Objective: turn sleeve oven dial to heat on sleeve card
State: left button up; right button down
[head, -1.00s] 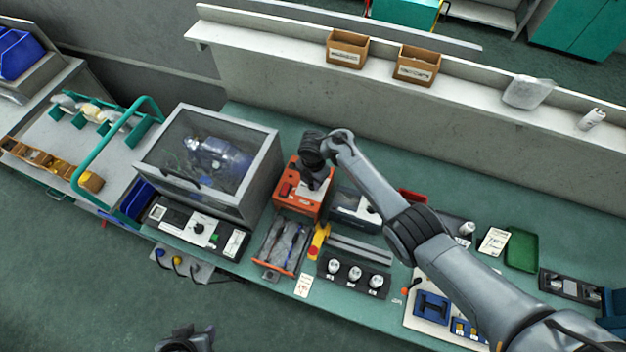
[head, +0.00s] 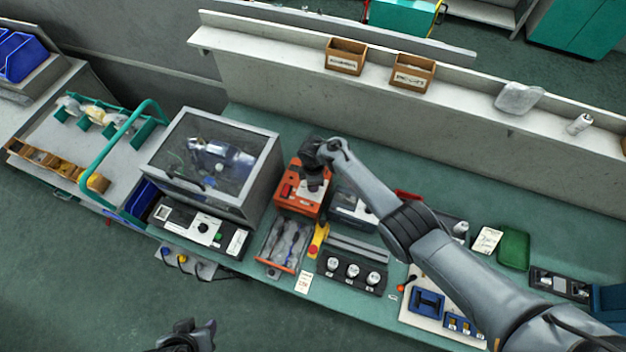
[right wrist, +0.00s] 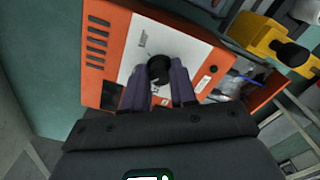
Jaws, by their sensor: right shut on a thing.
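The sleeve oven, an orange box (head: 298,195), stands on the bench right of the glass-lidded cabinet. In the right wrist view its orange casing (right wrist: 103,58) has vent slots and a white panel (right wrist: 190,52) carrying a black dial (right wrist: 158,68). My right gripper (head: 314,182) reaches down over the box. In the right wrist view its two fingers (right wrist: 160,80) are shut on the dial, one on each side. The dial's setting is too small to read. A small white card (head: 304,282) lies at the bench's front edge; its print is unreadable. My left gripper (head: 187,336) is low, clear of the bench.
The cabinet (head: 251,176) stands close on the left. An orange-edged tray (head: 278,262) is in front of the oven. A yellow part (head: 317,240) shows beside it, also in the right wrist view (right wrist: 262,38). A block with several knobs (head: 352,287) sits right of the tray.

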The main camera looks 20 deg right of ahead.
jog(key=shift+m+p, duration=0.35)
jog(key=shift+m, duration=1.35)
jog(key=c, duration=0.9)
grip_release()
jog(key=shift+r+p, duration=0.35)
jog(key=shift+r, duration=0.15)
notch_tip(320, 180, up, 10)
jog(key=p, duration=0.3)
